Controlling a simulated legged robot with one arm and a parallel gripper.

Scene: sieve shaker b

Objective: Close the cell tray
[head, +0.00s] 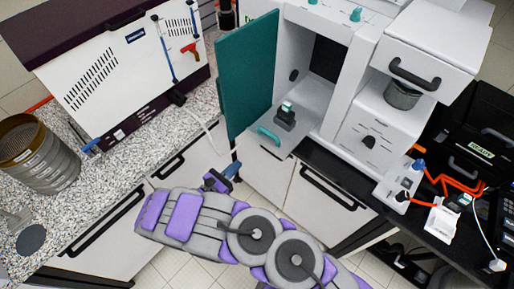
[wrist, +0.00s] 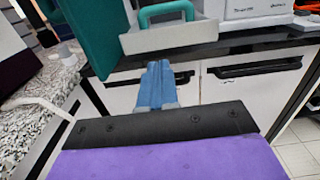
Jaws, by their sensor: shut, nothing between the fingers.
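The cell tray (head: 272,146) is a light grey tray with a teal handle (head: 267,135) at its front. It sticks out of the white instrument, beside the open teal door. In the wrist view the tray (wrist: 170,40) and its teal handle (wrist: 167,12) are at the top, beyond my fingertips. A small dark grey block with a pale top (head: 285,115) stands on the tray. My gripper (head: 234,167) is shut and empty, with blue fingers. It is below and left of the handle in the head view, apart from it. The wrist view shows its fingers (wrist: 157,72) together.
The teal door (head: 245,75) stands open left of the tray. A granite counter (head: 110,165) with a metal sieve stack (head: 38,155) and a white-and-maroon machine (head: 125,75) is at left. White cabinets with black handles (head: 328,187) are below. Orange cables (head: 450,184) lie at right.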

